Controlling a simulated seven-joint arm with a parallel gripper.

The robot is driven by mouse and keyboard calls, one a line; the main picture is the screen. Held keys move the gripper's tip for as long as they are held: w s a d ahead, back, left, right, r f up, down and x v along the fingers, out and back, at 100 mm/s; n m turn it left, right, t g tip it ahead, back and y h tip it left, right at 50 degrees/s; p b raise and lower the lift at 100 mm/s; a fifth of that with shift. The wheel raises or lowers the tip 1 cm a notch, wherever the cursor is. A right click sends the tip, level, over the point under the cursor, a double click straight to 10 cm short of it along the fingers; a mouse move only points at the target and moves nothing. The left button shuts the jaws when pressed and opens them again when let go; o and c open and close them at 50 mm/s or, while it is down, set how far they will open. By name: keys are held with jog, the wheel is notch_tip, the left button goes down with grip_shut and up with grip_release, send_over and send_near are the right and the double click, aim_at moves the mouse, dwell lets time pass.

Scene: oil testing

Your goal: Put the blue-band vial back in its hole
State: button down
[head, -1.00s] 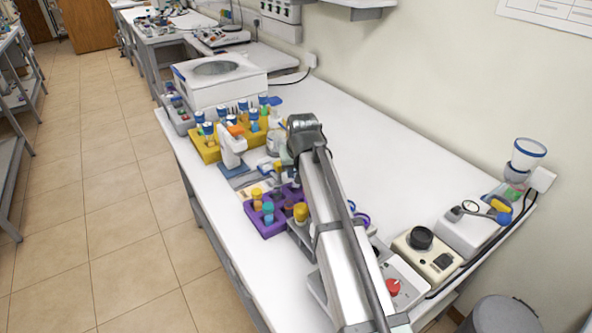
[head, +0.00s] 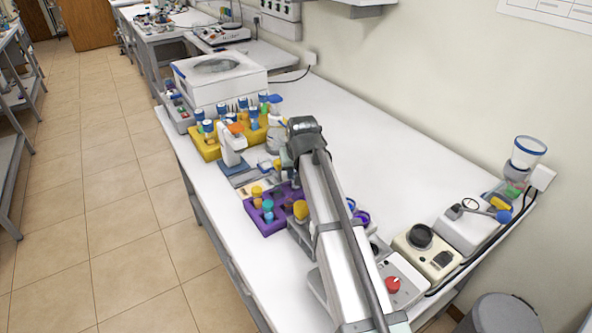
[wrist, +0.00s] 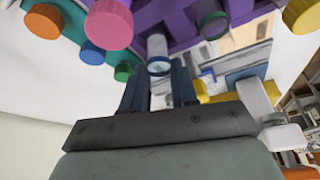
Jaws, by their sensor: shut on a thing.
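My gripper (wrist: 158,82) is shut on a small clear vial with a dark blue band (wrist: 158,66), seen between its two dark fingers in the wrist view. The vial's far end is close to the edge of the purple rack (wrist: 185,28); I cannot tell whether it is in a hole or only in front of one. In the head view, the purple rack (head: 264,228) stands on the bench below my wrist. My arm hides part of the rack, and the fingers and held vial are not clear there.
Other vials with orange (wrist: 44,20), pink (wrist: 109,24), green (wrist: 214,25) and blue (wrist: 91,54) caps crowd the rack.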

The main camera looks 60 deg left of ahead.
jog(key=shift+f, duration=0.8)
dwell(0.9)
jog(key=c, duration=0.8)
grip_release()
jog(key=v, duration=1.4)
